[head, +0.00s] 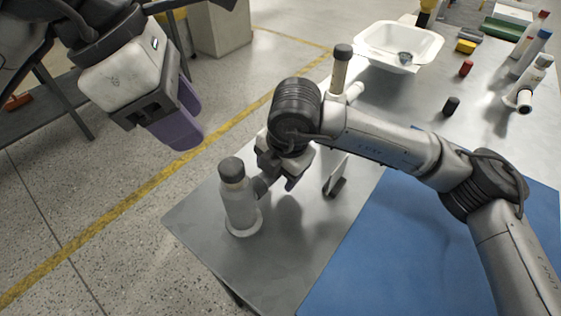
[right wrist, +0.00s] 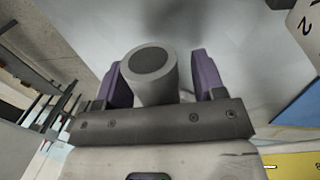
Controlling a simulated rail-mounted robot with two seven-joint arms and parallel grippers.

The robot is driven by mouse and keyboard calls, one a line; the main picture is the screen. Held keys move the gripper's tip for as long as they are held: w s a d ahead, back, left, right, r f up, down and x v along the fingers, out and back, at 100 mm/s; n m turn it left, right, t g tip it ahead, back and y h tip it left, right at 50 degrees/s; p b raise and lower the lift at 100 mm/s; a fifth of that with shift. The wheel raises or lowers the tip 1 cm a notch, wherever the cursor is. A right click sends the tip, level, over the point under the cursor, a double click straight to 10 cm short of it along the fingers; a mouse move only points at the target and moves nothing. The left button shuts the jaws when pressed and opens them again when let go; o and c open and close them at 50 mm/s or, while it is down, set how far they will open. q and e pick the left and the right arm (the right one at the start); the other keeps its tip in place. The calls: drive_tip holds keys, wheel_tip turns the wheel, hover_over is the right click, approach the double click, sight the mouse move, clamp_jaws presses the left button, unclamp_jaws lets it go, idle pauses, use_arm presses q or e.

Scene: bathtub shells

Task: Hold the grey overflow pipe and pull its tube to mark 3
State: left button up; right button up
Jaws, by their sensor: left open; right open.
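The grey overflow pipe (head: 240,205) stands upright near the left corner of the table, with a dark cap, a round pale base and a short side stub (head: 263,184) toward my right gripper. My right gripper (head: 282,172) is open beside the pipe, at the stub's end. In the right wrist view a grey cylinder with a dark end face (right wrist: 152,88) shows between the open purple fingers; I cannot tell if they touch it. Marks on the tube are not readable. My left gripper (head: 182,120) is open and empty, high at the upper left, apart from the pipe.
A thin upright plate (head: 337,172) stands right of my right gripper; a card with a "2" (right wrist: 304,30) shows in the right wrist view. Another dark-capped pipe (head: 341,72) stands behind, near a white tub (head: 425,45). A blue mat (head: 375,250) lies at front right.

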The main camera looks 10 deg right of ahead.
drive_tip(key=shift+f, duration=0.1)
drive_tip(key=shift+c, duration=0.2)
drive_tip(key=c, duration=1)
use_arm(q)
drive_tip(key=o, duration=0.3)
drive_tip(key=shift+f, duration=0.2)
drive_tip(key=shift+o, duration=0.6)
drive_tip(key=shift+w+f+h, duration=0.1)
drive_tip(key=shift+f+h, duration=0.3)
drive_tip(key=f+h, duration=0.1)
drive_tip(key=h, duration=0.1)
drive_tip(key=f+g+h, duration=0.1)
drive_tip(key=f+h, duration=0.1)
drive_tip(key=a+f+m+h, duration=0.1)
drive_tip(key=f+h, duration=0.1)
drive_tip(key=shift+a+f+g+h, duration=0.1)
drive_tip(key=shift+f+g+h, duration=0.05)
drive_tip(key=shift+g+h, duration=0.2)
drive_tip(key=n+t+h, duration=0.2)
drive_tip(key=t+h, duration=0.1)
drive_tip(key=h, duration=0.4)
approach(231, 165)
drive_tip(key=shift+y, duration=0.25)
drive_tip(key=d, duration=0.6)
drive_tip(key=w+d, duration=0.1)
drive_tip(key=d, duration=0.3)
drive_tip(key=shift+a, duration=0.1)
